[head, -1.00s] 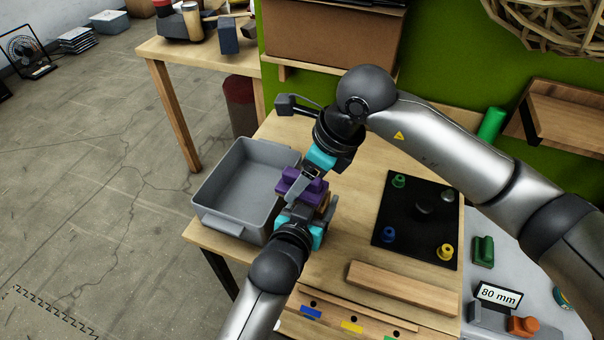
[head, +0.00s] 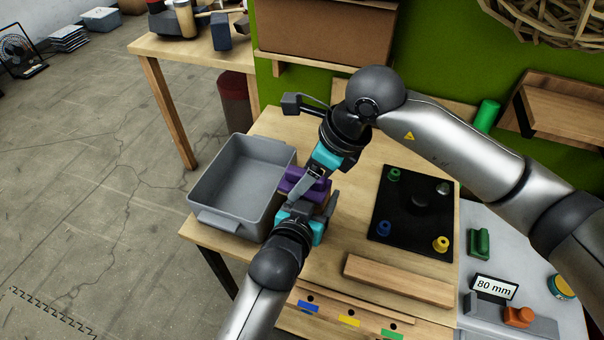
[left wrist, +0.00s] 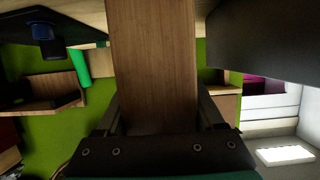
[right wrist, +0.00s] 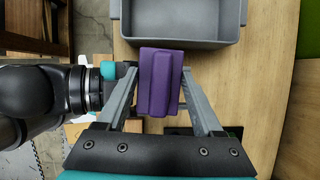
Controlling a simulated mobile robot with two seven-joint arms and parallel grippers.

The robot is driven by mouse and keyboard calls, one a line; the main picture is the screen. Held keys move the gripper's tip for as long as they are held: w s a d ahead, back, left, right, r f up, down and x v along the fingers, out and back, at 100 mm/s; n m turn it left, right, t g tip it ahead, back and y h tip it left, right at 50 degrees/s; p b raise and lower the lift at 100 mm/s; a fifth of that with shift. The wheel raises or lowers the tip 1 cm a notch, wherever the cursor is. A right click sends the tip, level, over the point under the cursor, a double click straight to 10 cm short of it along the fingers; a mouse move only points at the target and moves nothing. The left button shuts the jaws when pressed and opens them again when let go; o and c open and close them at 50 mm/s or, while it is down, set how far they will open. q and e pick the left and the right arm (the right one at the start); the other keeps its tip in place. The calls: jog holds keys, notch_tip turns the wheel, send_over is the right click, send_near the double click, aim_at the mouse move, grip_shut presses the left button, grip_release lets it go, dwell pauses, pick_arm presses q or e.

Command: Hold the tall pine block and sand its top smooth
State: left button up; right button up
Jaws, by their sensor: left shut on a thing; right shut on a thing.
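The tall pine block (left wrist: 153,70) stands between the fingers of my left gripper (left wrist: 155,125), which is shut on it. In the head view my left gripper (head: 308,212) hides nearly all of the block. My right gripper (right wrist: 160,95) is shut on a purple sanding block (right wrist: 160,80) with a ridge along it. In the head view the purple sanding block (head: 303,183) is right above my left gripper, over the pine block's place. Whether it touches the pine top is hidden.
A grey bin (head: 214,219) stands at the table's left edge. A black board (head: 412,231) with coloured knobs lies to the right. A loose plank (head: 400,281) lies in front of it. An 80 mm sign (head: 494,288) stands at the right. Bare wood lies between the grippers and the board.

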jog(key=shift+s+d+f, duration=0.15)
jog(key=shift+d, duration=0.4)
jog(key=shift+s+d, duration=0.35)
jog(key=shift+d, duration=0.45)
jog(key=shift+a, duration=0.15)
jog(key=shift+w+a+r, duration=0.1)
jog(key=shift+w+a, duration=0.1)
jog(key=shift+a, duration=0.2)
jog(key=shift+w+a+r, duration=0.1)
jog(key=shift+w+a, duration=0.05)
jog(key=shift+a, duration=0.35)
jog(key=shift+w+a+r, duration=0.1)
jog(key=shift+w+a, duration=0.1)
jog(key=shift+a, duration=0.3)
jog(key=shift+w+a+r, duration=0.1)
jog(key=shift+w+a, duration=0.1)
jog(key=shift+a, duration=0.25)
jog(key=shift+a+r, duration=0.1)
jog(key=shift+r, duration=3.45)
